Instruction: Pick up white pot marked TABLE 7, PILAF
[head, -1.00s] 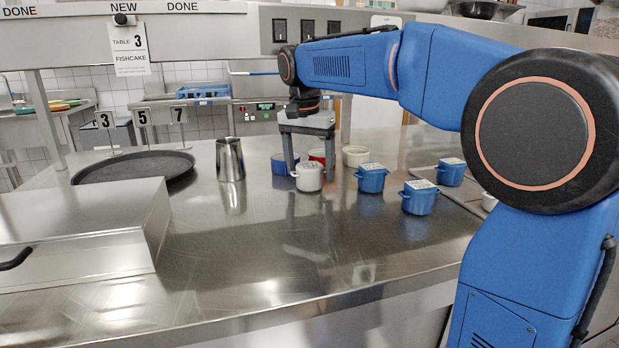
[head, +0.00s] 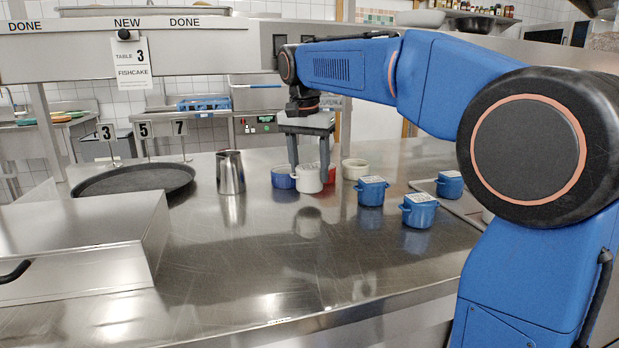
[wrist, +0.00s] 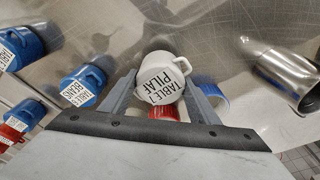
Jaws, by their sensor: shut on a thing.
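The white pot (head: 308,178) is between the fingers of my gripper (head: 309,160), which is shut on it. In the wrist view the pot (wrist: 150,67) shows a label reading TABLE 7, PILAF, with the gripper fingers (wrist: 160,90) on its two sides. In the head view the pot hangs upright a little above the steel counter (head: 260,255), with its reflection apart below it.
A blue bowl (head: 282,178), a red pot (head: 331,174) and a cream bowl (head: 355,169) stand close behind. Lidded blue pots (head: 371,192) are to the right. A steel jug (head: 231,175) and a round black tray (head: 130,180) are left.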

